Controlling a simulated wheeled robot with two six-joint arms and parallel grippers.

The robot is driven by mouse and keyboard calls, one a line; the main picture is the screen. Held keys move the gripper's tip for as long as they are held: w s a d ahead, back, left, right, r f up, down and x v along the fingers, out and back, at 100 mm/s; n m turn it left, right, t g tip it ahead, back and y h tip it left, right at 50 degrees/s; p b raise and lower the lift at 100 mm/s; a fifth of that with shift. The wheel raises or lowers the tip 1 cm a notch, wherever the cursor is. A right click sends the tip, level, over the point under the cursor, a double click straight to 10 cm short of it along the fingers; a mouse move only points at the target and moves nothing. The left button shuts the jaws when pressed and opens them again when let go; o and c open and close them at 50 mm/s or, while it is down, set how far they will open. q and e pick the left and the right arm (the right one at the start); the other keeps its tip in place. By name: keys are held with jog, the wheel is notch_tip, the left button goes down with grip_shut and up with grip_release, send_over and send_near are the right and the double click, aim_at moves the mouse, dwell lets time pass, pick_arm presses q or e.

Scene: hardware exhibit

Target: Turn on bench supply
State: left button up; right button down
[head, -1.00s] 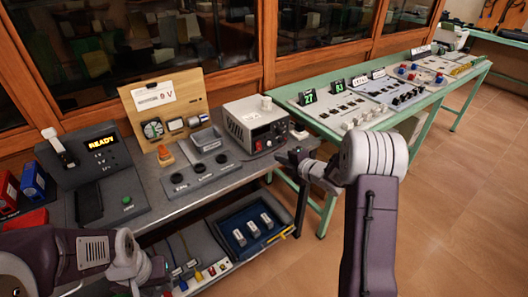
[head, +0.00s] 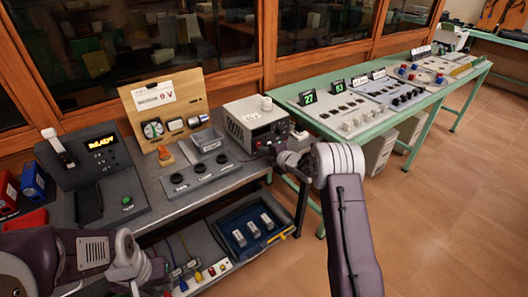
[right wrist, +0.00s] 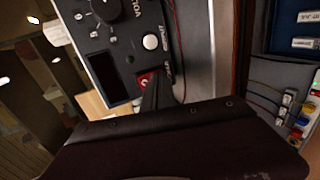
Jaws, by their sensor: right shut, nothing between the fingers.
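The bench supply is a grey box (head: 252,120) on the back right of the grey bench. Its front panel (right wrist: 125,50) fills the upper middle of the right wrist view, with a black knob (right wrist: 106,8), a dark display window (right wrist: 108,70), a pale round button (right wrist: 150,42) and a red switch (right wrist: 144,79). My right gripper (head: 268,152) is shut and empty in front of the panel. In the right wrist view its fingertips (right wrist: 158,80) are beside the red switch; contact cannot be told. My left gripper (head: 152,272) is low at left, away from the supply; its jaws are unclear.
A console (head: 92,170) reading READY stands at left. A wooden meter board (head: 185,90), a grey tray (head: 208,139) and a panel with dark round dials (head: 200,172) are beside the supply. A blue tray (head: 250,228) lies below. A green table (head: 380,115) stands at right.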

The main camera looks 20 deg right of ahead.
jog(key=shift+w+f, duration=0.15)
jog(key=shift+f, duration=0.1)
jog(key=shift+r, duration=0.2)
jog(key=shift+r, duration=0.15)
jog(key=shift+r+p, duration=0.4)
jog(key=shift+r, duration=0.3)
